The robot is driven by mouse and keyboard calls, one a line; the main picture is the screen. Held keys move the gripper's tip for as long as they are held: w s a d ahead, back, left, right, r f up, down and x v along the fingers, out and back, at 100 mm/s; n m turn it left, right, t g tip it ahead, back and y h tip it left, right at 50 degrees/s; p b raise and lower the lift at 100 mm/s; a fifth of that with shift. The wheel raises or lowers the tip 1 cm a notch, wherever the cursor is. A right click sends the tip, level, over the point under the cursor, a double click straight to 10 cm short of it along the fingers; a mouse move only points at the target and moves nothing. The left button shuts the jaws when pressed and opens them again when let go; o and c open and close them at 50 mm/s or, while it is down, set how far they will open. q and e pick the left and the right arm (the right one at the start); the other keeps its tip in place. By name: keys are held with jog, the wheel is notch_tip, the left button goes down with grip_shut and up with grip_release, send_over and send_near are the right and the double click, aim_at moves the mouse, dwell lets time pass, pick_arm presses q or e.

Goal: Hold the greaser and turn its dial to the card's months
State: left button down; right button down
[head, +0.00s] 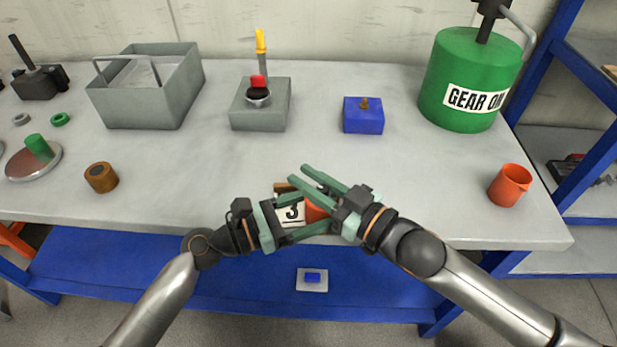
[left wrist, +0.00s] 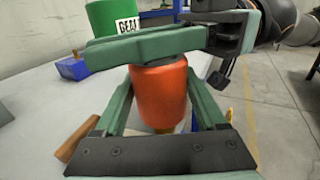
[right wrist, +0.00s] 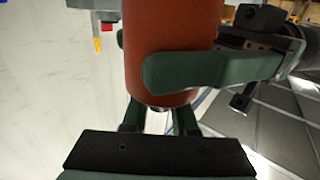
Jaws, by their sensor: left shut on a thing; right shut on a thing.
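The greaser is an orange cylinder that shows partly between my grippers in the head view (head: 316,212) and large in the left wrist view (left wrist: 160,95). My left gripper (head: 306,219) is shut around its body. My right gripper (head: 308,180) comes in from the right and is shut at one end of the greaser; its fingers cross over that end in the left wrist view. The dial's markings are hidden. A white card (head: 291,212) reading "3" stands behind my left gripper, partly covered.
At the back stand a grey open box (head: 150,95), a grey block (head: 260,115) with a yellow-handled tool, a blue block (head: 363,117) and a green gear oil can (head: 465,80). An orange cup (head: 510,185) stands right, a brown cylinder (head: 101,178) left.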

dwell(0.4)
jog(key=shift+s+a+r+n+g+y, duration=0.15)
jog(key=shift+s+n+g+y, duration=0.1)
jog(key=shift+n+g+y, duration=0.6)
jog(key=shift+s+a+f+n+g+y, duration=0.1)
jog(key=shift+s+a+n+g+y, duration=0.1)
jog(key=shift+n+g, duration=0.8)
jog(key=shift+s+a+r+n+g+y, duration=0.1)
jog(key=shift+s+n+g+y, duration=0.3)
jog(key=shift+g, duration=0.95)
jog(key=shift+w, duration=0.15)
jog(key=c, duration=0.7)
grip_release()
jog(key=shift+w+d, duration=0.1)
jog(key=shift+d, duration=0.15)
